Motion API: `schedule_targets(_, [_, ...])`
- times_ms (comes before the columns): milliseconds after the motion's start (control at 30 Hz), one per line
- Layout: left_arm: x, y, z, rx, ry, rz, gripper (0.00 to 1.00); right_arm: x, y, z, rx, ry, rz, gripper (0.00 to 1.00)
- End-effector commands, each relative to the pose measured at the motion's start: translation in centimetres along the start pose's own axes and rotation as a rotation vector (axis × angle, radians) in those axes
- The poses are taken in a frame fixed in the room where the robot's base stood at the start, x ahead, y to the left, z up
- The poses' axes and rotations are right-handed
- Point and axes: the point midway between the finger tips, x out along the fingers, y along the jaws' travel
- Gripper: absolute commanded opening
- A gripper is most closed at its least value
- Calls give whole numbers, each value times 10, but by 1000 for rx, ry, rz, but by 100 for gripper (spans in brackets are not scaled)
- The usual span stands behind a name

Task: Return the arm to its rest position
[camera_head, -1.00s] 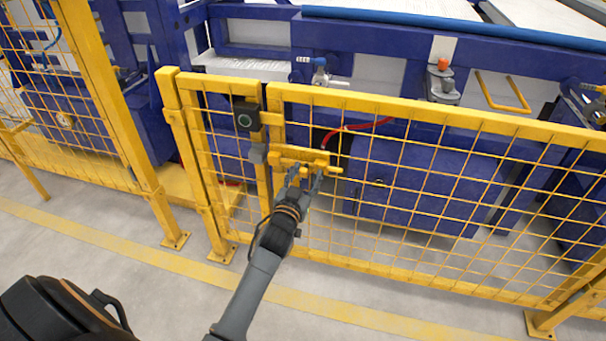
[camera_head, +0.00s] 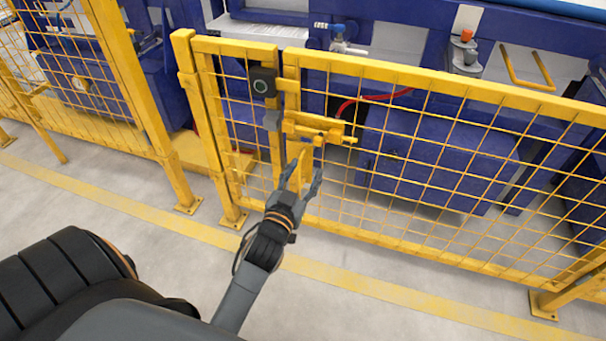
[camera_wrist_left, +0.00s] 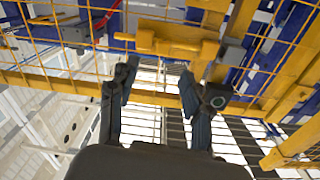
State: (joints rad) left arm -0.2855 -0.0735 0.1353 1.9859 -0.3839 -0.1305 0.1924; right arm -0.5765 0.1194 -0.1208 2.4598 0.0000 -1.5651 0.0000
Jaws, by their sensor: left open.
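My left gripper (camera_head: 302,178) is open and empty in front of the yellow mesh fence. It sits just below the yellow latch (camera_head: 318,128) on the fence gate and looks apart from it. The left wrist view shows the two dark fingers (camera_wrist_left: 158,85) spread, with nothing between them and the latch (camera_wrist_left: 172,42) beyond their tips. My left arm reaches out from the bottom of the head view. My right gripper is not in view.
The yellow mesh fence (camera_head: 440,81) runs across the view, with a dark switch box (camera_head: 262,81) beside the latch. Blue machinery (camera_head: 430,150) stands behind it. The grey floor (camera_head: 400,290) in front is clear, with a yellow line.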

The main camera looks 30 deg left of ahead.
Motion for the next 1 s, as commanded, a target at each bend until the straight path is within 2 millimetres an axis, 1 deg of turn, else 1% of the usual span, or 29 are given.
schedule_targets(33, [-4, 0, 0, 0, -1, 0, 49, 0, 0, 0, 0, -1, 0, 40])
schedule_targets(133, [-6, 0, 0, 0, 1, 0, 49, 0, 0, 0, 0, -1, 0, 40])
schedule_targets(600, [-6, 0, 0, 1, -1, 0, 49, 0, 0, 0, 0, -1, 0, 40])
schedule_targets(667, [-7, 0, 2, 1, -13, 1, 49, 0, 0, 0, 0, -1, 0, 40])
schedule_targets(733, [-10, 0, 8, 0, -56, 3, 49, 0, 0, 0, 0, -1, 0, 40])
schedule_targets(867, [-30, 5, 31, -3, -229, 22, 49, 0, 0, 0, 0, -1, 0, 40])
schedule_targets(967, [-59, 15, 56, -1, -423, 62, 49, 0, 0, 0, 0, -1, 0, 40])
schedule_targets(1000, [-73, 19, 65, 4, -503, 83, 49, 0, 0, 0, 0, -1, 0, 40])
